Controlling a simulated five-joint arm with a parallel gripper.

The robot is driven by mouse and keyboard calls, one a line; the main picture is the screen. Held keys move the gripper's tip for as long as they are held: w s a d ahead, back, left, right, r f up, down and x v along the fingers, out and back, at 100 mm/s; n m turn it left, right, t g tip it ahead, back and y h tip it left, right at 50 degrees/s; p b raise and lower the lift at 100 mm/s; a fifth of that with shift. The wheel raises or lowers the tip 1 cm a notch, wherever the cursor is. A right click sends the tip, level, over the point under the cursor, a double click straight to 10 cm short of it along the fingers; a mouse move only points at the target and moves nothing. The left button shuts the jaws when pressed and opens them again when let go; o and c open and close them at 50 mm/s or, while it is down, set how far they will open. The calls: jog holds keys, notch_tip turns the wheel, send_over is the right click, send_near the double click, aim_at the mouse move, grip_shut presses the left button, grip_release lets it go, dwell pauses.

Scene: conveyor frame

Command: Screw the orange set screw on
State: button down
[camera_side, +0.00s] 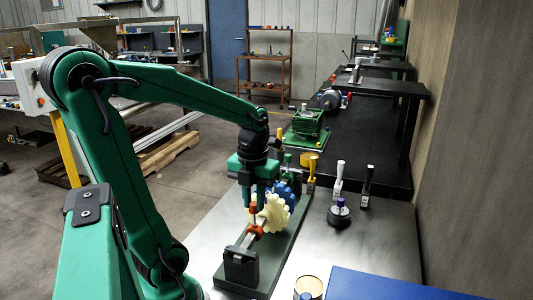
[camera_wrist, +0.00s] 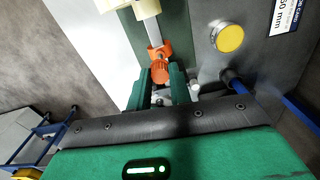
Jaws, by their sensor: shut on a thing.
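The orange set screw (camera_wrist: 160,73) has a ridged round head and stands at an orange collar (camera_wrist: 158,51) in the wrist view. My gripper (camera_wrist: 162,84) has its two green fingers on either side of the screw head and is shut on it. In the side view my gripper (camera_side: 253,207) points down from above at the orange collar (camera_side: 256,231) on a grey shaft (camera_side: 247,241).
A cream gear (camera_side: 273,213) and a blue gear (camera_side: 287,191) stand right behind the collar. A black bearing stand (camera_side: 241,267) holds the shaft's near end. Upright tools (camera_side: 339,180), a dark knobbed weight (camera_side: 338,216) and a blue panel (camera_side: 385,285) lie to the right.

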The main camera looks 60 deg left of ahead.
jog(key=c, duration=1.5)
grip_release()
jog(key=shift+w+r, duration=0.1)
jog(key=shift+o, duration=0.3)
